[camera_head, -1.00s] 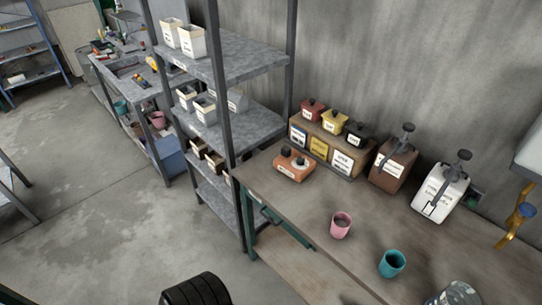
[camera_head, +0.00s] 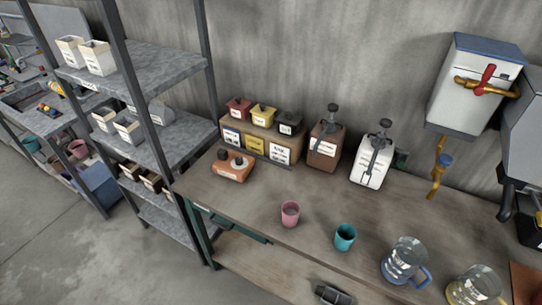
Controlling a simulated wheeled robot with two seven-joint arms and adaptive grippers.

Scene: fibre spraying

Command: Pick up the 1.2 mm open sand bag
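Small open-topped white bags or boxes stand on the grey metal shelf rack at left. On its top shelf are a left one (camera_head: 70,51) and a right one (camera_head: 97,58). The middle shelf holds a left one (camera_head: 105,119), a right one (camera_head: 128,129) and a greyer one (camera_head: 156,112) behind. More containers (camera_head: 131,170) sit on the lower shelf, partly hidden by the rack posts. The labels are too small to read, so I cannot tell which is 1.2 mm. Neither of my grippers can be made out.
The workbench (camera_head: 240,205) carries a pink cup (camera_head: 290,214), a teal cup (camera_head: 345,237), glass jugs (camera_head: 404,261), an orange box (camera_head: 232,167), and brown (camera_head: 325,147) and white (camera_head: 371,163) canisters. A dark object (camera_head: 333,294) shows at the bottom edge. Bare floor lies at lower left.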

